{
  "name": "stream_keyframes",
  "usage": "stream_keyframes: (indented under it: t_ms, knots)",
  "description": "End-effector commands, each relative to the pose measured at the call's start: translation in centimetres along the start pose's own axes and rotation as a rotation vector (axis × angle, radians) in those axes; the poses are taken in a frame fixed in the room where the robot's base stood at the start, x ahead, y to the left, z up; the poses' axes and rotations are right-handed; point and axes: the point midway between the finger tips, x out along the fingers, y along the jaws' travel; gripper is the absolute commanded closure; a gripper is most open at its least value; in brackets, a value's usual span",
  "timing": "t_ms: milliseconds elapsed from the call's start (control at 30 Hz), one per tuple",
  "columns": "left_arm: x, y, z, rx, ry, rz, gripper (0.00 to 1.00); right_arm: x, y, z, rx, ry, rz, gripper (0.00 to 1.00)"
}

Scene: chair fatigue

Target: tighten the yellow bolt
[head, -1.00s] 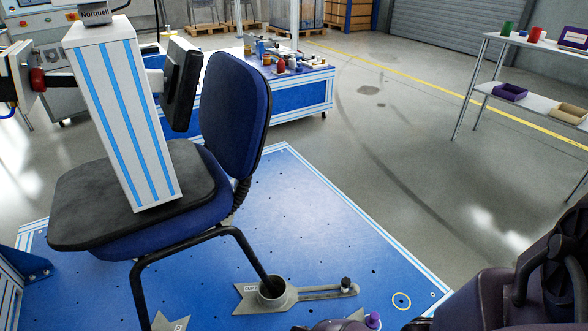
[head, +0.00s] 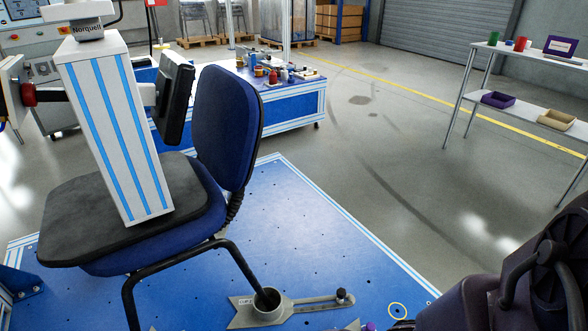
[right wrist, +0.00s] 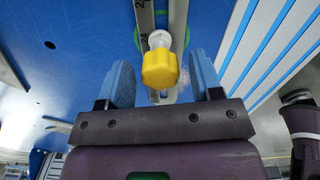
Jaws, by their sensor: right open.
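The yellow bolt (right wrist: 160,69) shows in the right wrist view, with a yellow head and a pale washer or collar beyond it. It sits on a grey slotted metal bar (right wrist: 176,25) with a green ring around that spot. My right gripper (right wrist: 163,82) is open, with one blue finger on each side of the bolt head. A gap shows on both sides, so neither finger appears to touch it. In the head view my right arm is at the lower right, and its fingers and the yellow bolt are out of frame. My left gripper is not in view.
A blue chair (head: 226,125) stands on the blue platform (head: 330,235), with a white striped block (head: 112,130) on its seat. A shelf table (head: 520,98) stands at right.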

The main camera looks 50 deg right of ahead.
Motion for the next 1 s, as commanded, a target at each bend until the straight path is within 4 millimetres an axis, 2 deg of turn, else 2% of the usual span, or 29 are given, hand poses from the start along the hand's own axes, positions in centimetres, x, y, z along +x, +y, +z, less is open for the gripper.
stream_keyframes:
  t_ms: [100,433,733,1000]
  knots:
    - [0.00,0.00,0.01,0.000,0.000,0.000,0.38,-0.02,0.06,0.06,-0.065,-0.001,0.001,0.40]
    - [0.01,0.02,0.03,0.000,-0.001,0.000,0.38,-0.01,0.02,0.03,-0.096,0.000,0.001,0.40]
    - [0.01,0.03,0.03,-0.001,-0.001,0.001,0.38,0.00,0.02,0.07,-0.386,-0.001,0.001,0.40]
    - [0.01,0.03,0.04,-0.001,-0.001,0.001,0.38,0.00,-0.01,0.01,-0.423,0.000,0.000,0.40]
